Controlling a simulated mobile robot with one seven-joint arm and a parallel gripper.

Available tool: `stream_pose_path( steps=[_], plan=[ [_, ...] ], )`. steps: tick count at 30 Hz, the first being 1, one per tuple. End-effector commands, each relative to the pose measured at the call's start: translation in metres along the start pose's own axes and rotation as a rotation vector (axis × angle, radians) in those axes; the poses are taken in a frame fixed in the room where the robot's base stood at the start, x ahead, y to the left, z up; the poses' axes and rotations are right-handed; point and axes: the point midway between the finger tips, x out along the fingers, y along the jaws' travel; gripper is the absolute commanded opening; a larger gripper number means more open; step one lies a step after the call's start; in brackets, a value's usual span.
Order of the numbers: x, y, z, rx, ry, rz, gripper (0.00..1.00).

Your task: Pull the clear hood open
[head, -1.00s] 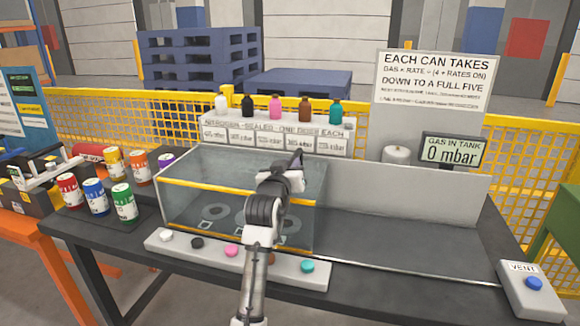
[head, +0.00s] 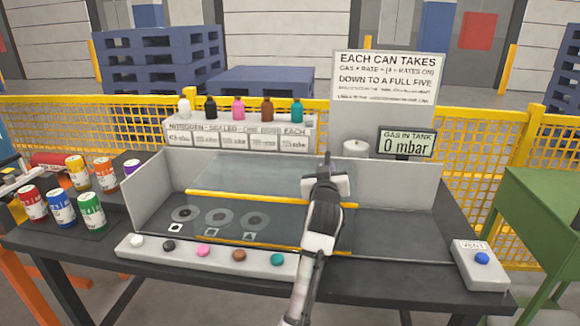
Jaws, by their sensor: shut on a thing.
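The clear hood (head: 240,178) is a see-through box with yellow edge strips on the grey bench station. Its left edge stands to the right of the station's grey left end wall (head: 147,190), leaving an uncovered gap there. My gripper (head: 326,165) is at the hood's right part, shut on it. The exact part held is hidden behind my wrist. Three ring-shaped seats (head: 185,214) lie on the dark floor. The leftmost is uncovered; the others show at least partly through the hood.
A button strip (head: 210,256) runs along the front. Several cans (head: 61,208) stand at left, and small bottles (head: 238,110) on the back shelf. The vent box (head: 478,262) is at right. The display (head: 406,144) reads 0 mbar. The floor right of the hood is clear.

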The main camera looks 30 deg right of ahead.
Motion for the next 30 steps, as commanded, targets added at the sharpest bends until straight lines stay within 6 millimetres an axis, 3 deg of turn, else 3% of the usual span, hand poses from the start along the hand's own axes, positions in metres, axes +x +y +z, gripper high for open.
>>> stream_pose_path(
  steps=[1,6,15,22,30],
  plan=[
    [-0.001,0.023,0.005,0.000,-0.002,0.009,0.00],
    [-0.001,0.083,0.018,-0.001,-0.001,0.009,0.00],
    [-0.001,0.175,0.037,0.000,0.001,0.006,0.00],
    [-0.001,0.219,0.045,0.000,0.001,0.003,0.00],
    [-0.001,0.239,0.048,-0.001,0.000,0.000,0.00]
  ],
)
